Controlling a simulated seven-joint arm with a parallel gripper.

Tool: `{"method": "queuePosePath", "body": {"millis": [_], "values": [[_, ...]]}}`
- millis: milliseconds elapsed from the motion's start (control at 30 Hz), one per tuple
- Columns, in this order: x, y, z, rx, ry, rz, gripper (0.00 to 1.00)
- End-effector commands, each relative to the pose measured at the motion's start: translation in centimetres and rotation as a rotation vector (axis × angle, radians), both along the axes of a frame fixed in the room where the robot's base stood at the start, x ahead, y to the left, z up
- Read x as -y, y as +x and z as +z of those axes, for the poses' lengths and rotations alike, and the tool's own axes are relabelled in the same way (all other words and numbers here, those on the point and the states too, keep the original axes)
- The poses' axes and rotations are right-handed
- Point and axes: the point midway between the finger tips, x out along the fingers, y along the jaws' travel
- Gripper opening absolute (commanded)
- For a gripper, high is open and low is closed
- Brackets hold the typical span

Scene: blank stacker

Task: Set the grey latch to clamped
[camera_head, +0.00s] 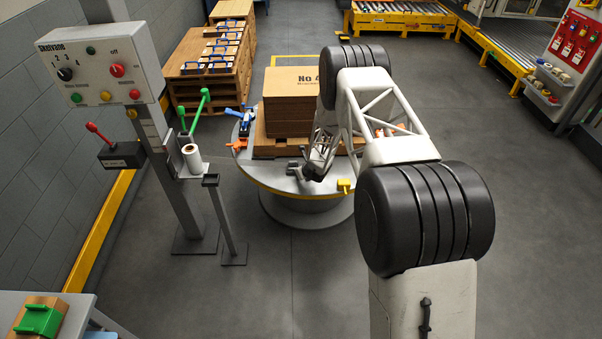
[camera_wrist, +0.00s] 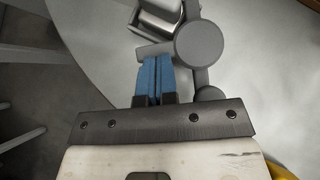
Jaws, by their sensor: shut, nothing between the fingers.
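The grey latch (camera_head: 294,168) sits on the near part of the round turntable (camera_head: 262,178). In the wrist view the grey latch (camera_wrist: 198,43) shows a round knob, a second rounded end below it and a bar reaching left, beside a metal block. My gripper (camera_wrist: 155,80) is shut and empty, its blue fingers side by side. The fingertips are at the bar, left of the round knob; I cannot tell whether they touch it. In the head view my arm comes down right beside the latch and hides part of that area.
Cardboard boxes (camera_head: 288,110) are stacked on a wooden pallet on the turntable. A blue clamp (camera_head: 244,124) stands at the back left and a yellow latch (camera_head: 345,186) at the near rim. A grey post (camera_head: 228,220) and a control-box column stand to the left.

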Motion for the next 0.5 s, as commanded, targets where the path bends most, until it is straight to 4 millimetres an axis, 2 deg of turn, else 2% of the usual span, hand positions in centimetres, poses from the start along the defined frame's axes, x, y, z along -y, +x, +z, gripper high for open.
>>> {"method": "queuePosePath", "body": {"millis": [500], "values": [[-0.82,0.37,0.05,0.002,0.001,-0.178,0.0]]}}
